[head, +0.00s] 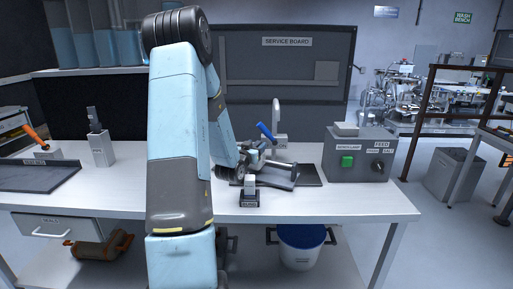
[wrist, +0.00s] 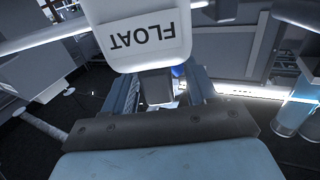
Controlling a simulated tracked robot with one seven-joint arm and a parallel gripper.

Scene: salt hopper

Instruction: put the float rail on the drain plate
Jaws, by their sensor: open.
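The float rail (wrist: 140,28) fills the top of the wrist view as a white block lettered FLOAT, upside down, with pale rods to both sides. A dark stem (wrist: 157,86) shows below the block, between the two jaws of my gripper (wrist: 160,92). The jaws are open, one on each side of the stem; I cannot tell whether either touches it. In the head view my gripper (head: 240,165) is low over the bench among grey metal parts, partly hidden by my arm. A dark flat plate (head: 312,175) lies just right of it, perhaps the drain plate; no label is readable.
A blue-handled lever (head: 265,131) and a tap (head: 276,112) stand behind my gripper. A small labelled block (head: 250,197) is in front. A grey control box (head: 358,155) with a green button stands right. A dark tray (head: 35,176) is at left. The front bench edge is clear.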

